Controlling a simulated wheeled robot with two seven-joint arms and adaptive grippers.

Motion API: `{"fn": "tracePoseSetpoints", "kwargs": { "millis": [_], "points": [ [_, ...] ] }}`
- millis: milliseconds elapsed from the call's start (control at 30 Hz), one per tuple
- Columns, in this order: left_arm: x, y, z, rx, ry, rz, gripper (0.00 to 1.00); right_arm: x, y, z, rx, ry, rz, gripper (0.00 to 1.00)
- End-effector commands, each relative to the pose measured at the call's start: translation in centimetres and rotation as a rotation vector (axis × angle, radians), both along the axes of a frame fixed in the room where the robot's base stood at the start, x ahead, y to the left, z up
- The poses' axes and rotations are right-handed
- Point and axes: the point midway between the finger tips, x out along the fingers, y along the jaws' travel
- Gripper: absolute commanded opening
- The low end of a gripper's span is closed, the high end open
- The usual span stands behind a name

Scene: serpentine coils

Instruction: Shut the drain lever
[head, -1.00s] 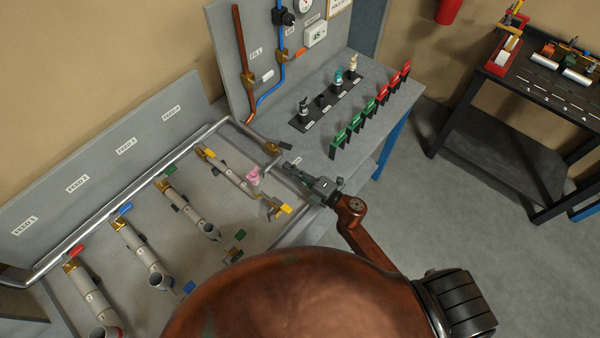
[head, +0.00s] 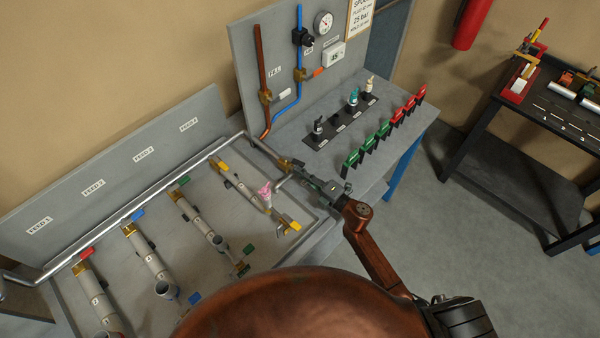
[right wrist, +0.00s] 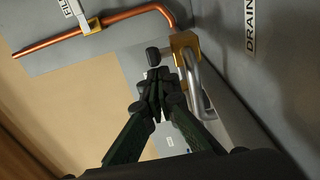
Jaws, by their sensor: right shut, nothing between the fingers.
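The brass drain valve (head: 284,163) sits on the steel pipe at the near end of the run, in front of the upright panel. In the right wrist view the brass valve body (right wrist: 184,46) is beside the DRAIN label (right wrist: 250,25), and the dark lever end (right wrist: 153,56) sticks out to its left. My right gripper (head: 306,179) is at the valve in the head view. In the right wrist view its closed fingertips (right wrist: 158,78) are just below the lever end, empty; whether they touch it I cannot tell. My left gripper is not in view.
Several feed pipes with coloured levers, such as a yellow one (head: 221,166), lie on the bench to the left. A pink piece (head: 265,194) stands near my gripper.

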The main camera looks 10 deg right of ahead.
Motion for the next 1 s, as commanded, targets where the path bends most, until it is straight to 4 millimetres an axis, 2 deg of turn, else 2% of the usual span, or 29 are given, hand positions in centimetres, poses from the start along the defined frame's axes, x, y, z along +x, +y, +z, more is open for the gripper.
{"fn": "tracePoseSetpoints", "kwargs": {
  "millis": [700, 1000],
  "points": [
    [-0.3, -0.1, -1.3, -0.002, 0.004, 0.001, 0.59, 0.7, -1.1, -0.1, -0.001, -0.002, 0.126, 0.00],
    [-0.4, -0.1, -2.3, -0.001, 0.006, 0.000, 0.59, 1.9, -2.4, -0.1, -0.001, -0.001, 0.124, 0.00]
  ]
}}
